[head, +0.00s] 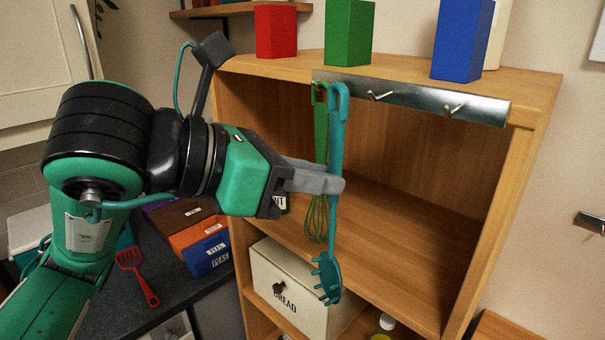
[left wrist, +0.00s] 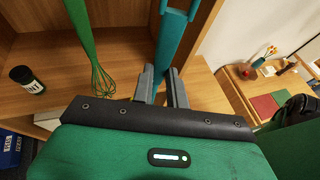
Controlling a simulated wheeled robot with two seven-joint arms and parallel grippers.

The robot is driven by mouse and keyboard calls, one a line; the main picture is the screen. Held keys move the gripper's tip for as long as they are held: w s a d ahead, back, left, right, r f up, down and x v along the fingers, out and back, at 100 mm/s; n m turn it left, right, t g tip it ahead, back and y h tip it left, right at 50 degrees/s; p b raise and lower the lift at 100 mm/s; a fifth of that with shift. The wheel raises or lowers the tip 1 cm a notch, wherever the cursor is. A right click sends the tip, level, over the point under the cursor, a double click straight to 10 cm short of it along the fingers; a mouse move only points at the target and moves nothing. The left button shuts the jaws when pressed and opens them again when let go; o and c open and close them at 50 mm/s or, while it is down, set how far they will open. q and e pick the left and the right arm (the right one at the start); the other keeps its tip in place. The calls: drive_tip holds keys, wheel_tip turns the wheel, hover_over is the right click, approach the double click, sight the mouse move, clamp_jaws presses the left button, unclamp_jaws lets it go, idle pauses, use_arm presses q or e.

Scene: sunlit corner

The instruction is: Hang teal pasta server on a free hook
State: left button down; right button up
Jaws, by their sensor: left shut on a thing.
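The teal pasta server (head: 335,190) is upright in my left gripper (head: 338,184), which is shut on its handle. Its hooked top is near the metal hook rail (head: 420,98), and its toothed head hangs down in front of the shelf. I cannot tell whether its top touches a hook. In the left wrist view the teal handle (left wrist: 174,45) stands between the fingers (left wrist: 160,85). A green whisk (head: 318,130) hangs from the rail just left of and behind the server. Two hooks (head: 380,95) and (head: 453,109) to the right are bare. My right gripper is not in view.
The rail is on the front edge of a wooden shelf unit (head: 545,85). Red (head: 276,32), green (head: 348,32) and blue (head: 462,40) blocks stand on top. A bread box (head: 290,290) sits lower. A red slotted turner (head: 136,275) lies on the dark counter at left.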

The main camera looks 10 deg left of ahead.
use_arm(q)
drive_tip(key=w+d+f, duration=0.1)
drive_tip(key=w+d, duration=0.3)
drive_tip(key=w, duration=0.2)
drive_tip(key=shift+w+d+f+b, duration=0.15)
drive_tip(key=shift+d+f+b, duration=0.15)
drive_tip(key=shift+b, duration=0.15)
idle(0.6)
idle(0.7)
